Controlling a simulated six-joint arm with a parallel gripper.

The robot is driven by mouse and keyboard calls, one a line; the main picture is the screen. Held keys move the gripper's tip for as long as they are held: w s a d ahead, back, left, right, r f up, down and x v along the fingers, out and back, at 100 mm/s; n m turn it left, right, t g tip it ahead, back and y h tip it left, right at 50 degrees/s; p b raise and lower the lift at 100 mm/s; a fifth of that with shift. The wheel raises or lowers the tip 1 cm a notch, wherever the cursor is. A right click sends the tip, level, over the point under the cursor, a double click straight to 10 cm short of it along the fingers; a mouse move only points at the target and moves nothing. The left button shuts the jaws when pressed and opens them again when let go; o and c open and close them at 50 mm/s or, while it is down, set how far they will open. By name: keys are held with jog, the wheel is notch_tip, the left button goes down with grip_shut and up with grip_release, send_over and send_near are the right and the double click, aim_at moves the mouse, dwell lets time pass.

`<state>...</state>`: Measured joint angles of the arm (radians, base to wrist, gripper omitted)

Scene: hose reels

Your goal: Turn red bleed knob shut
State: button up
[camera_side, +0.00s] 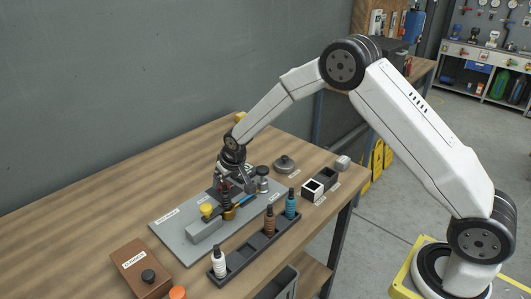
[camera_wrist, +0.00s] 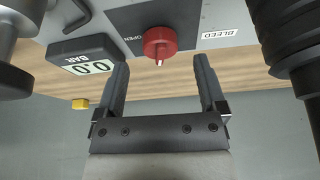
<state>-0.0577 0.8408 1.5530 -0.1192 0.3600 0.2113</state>
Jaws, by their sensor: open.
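The red bleed knob (camera_wrist: 160,41) sits on a grey panel in the wrist view, with a small pale pointer on its lower edge. An OPEN label is on its left and a BLEED label (camera_wrist: 220,33) is on its right. My gripper (camera_wrist: 160,66) is open, with one dark finger on each side of the knob's line. The knob appears just beyond the fingertips, and I see no contact. In the side view my gripper (camera_side: 229,184) is over the fixture on the grey plate (camera_side: 175,224); I cannot make out the knob clearly there.
A display reading 0.0 BAR (camera_wrist: 85,62) stands left of the knob. A large dark cylinder (camera_wrist: 295,40) is close on the right. A rack (camera_side: 238,260) with several bottles stands in front of the plate, and a brown box (camera_side: 139,266) is at the near left.

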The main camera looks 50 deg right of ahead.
jog(key=shift+x, duration=1.6)
grip_shut()
jog(key=shift+n+y, duration=0.6)
jog(key=shift+n, duration=0.9)
grip_release()
